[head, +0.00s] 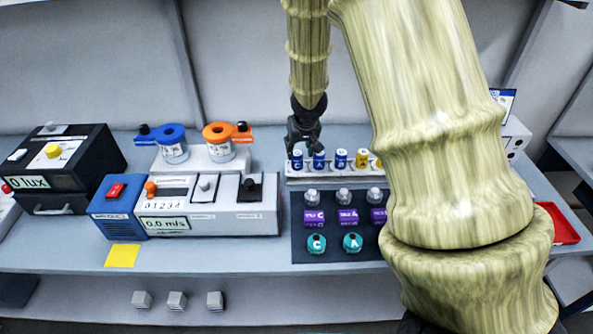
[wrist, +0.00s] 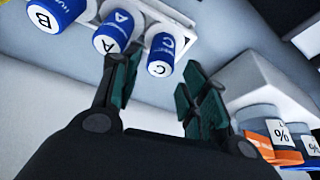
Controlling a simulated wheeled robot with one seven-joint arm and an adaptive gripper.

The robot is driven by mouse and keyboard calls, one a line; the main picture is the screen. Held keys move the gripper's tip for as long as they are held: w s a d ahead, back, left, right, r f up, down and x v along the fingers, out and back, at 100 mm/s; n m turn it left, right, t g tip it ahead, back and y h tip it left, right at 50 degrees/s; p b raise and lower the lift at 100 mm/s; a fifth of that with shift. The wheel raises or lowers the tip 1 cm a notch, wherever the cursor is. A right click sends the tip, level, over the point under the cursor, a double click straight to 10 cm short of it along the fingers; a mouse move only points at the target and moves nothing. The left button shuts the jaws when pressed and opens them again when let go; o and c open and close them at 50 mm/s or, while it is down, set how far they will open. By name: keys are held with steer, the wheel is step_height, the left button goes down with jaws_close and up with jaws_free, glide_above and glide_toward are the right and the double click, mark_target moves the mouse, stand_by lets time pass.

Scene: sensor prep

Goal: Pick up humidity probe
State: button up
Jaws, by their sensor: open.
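Blue cylinders that look like humidity probes stand in a row in a white rack (head: 330,178): one marked C (head: 297,160), one marked A (head: 319,160) and a third, marked B (head: 341,160). In the wrist view, C (wrist: 163,58) is nearest my gripper, with A (wrist: 112,32) and B (wrist: 50,14) to its left. My gripper (head: 303,138) is open and empty, above the left end of the rack. In the wrist view, the fingers (wrist: 160,85) are spread, with C just beyond them and roughly between their tips. I see no contact.
Left of the rack stand blue and orange ring-topped jars (head: 173,145) on a white block. A dark mat (head: 300,250) with purple and teal items lies in front. A blue-grey meter (head: 210,205) and a lux box (head: 65,160) stand left. My arm hides the rack's right end.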

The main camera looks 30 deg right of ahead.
mark_target(297, 153)
steer(key=shift+b+x, duration=0.4)
steer(key=shift+x, duration=2.6)
steer(key=shift+w+r, duration=0.1)
steer(key=shift+w, duration=0.1)
steer(key=shift+c, duration=0.2)
jaws_close()
